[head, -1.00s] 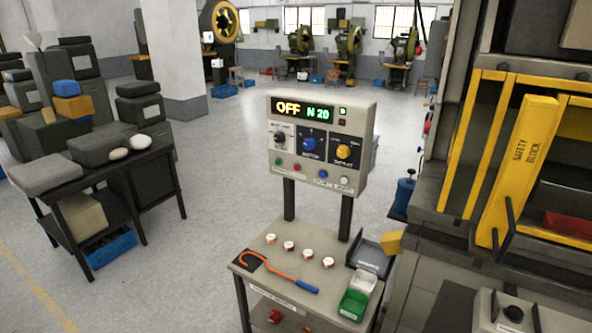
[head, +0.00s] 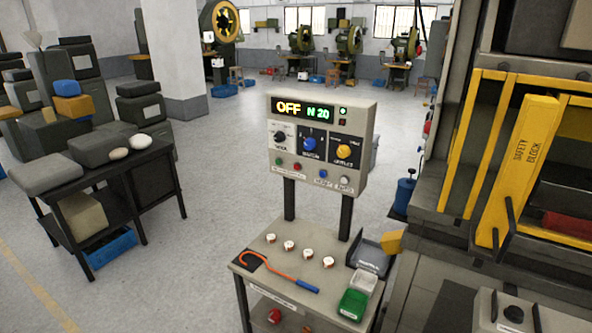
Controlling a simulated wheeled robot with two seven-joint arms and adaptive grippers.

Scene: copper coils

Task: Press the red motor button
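The control panel (head: 359,111) stands upright on two dark posts behind the small workbench. Its display (head: 303,109) reads "OFF" in orange and "N 20" in green. The red button (head: 297,167) sits in the lower row of the panel, just right of a green button (head: 279,162). A blue button (head: 323,174) and a white button (head: 345,180) are farther right in that row. Above them are a black knob (head: 280,137), a blue knob (head: 309,144) and a yellow knob (head: 343,151). Neither gripper is in view.
The workbench (head: 300,310) holds several small copper coils (head: 289,245), an orange hook with a blue handle (head: 285,272), a green bin (head: 353,304) and a dark tray (head: 370,257). A large press with a yellow safety block (head: 520,170) stands at right. Open floor (head: 190,260) lies left of the workbench.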

